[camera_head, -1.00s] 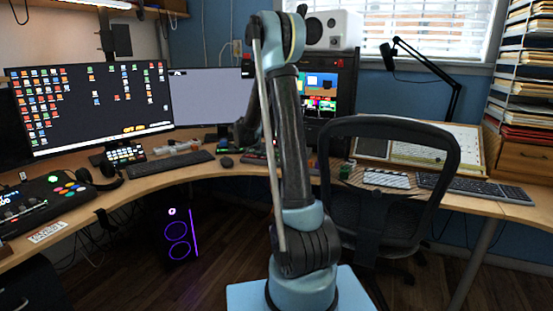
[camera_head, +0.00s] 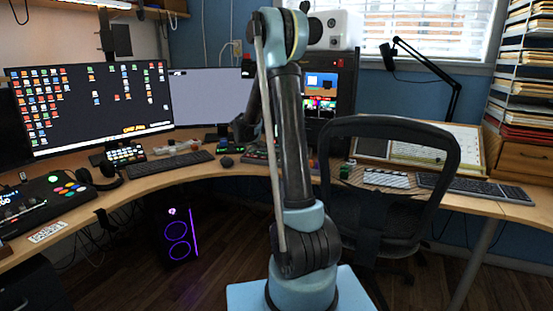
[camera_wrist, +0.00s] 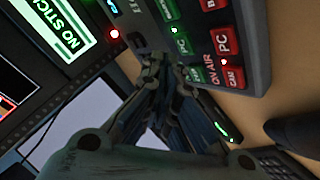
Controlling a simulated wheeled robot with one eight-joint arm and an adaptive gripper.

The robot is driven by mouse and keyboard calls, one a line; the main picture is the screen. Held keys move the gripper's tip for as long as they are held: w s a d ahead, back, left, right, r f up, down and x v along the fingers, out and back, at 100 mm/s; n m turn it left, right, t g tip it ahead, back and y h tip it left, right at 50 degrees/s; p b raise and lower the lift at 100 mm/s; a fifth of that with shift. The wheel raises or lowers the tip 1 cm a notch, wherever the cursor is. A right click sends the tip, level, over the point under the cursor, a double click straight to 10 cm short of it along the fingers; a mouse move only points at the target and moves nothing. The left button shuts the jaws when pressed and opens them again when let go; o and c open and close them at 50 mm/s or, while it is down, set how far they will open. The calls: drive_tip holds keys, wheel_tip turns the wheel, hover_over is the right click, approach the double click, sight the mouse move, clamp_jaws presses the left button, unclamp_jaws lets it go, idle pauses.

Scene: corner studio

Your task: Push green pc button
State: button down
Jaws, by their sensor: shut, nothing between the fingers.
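In the wrist view a dark control box (camera_wrist: 254,22) carries rows of green and red lit buttons. A green button (camera_wrist: 181,39) sits beside a red button marked PC (camera_wrist: 225,41); the green one's label is too small to read surely. My gripper (camera_wrist: 163,62) is shut and empty, its fingertips just below and left of that green button. Whether the tips touch the box cannot be told. Another green button (camera_wrist: 195,75) lies lower, close to the right finger. In the head view the fingertips cannot be made out behind my arm.
A lit NO STICK sign (camera_wrist: 60,25) is at the wrist view's upper left. In the head view the curved desk (camera_head: 150,186) holds monitors (camera_head: 90,105), a keyboard (camera_head: 170,164) and a mouse (camera_head: 227,162). An office chair (camera_head: 448,165) stands right of my arm.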

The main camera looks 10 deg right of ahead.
drive_tip(key=shift+s+a+r, duration=0.1)
drive_tip(key=shift+s+r, duration=0.05)
drive_tip(key=shift+r, duration=1.2)
drive_tip(key=shift+s+a+r, duration=0.1)
drive_tip(key=shift+s+r, duration=0.05)
drive_tip(key=shift+r, duration=1.15)
drive_tip(key=s+d+m+g+y, duration=0.1)
drive_tip(key=s+d+g, duration=0.1)
drive_tip(key=s, duration=1.2)
drive_tip(key=s+d+m+g, duration=0.1)
drive_tip(key=s+d+g, duration=0.15)
drive_tip(key=s, duration=1.15)
drive_tip(key=s+a+f+g+y, duration=0.1)
drive_tip(key=s+f, duration=0.3)
drive_tip(key=s, duration=0.5)
drive_tip(key=s+a+f+m+g+y, duration=0.1)
drive_tip(key=s+f, duration=0.2)
drive_tip(key=s, duration=0.7)
drive_tip(key=s+a+f+m+g+y, duration=0.1)
drive_tip(key=s+f, duration=0.3)
drive_tip(key=s, duration=0.5)
drive_tip(key=shift+s+f, duration=0.2)
drive_tip(key=shift+f, duration=0.1)
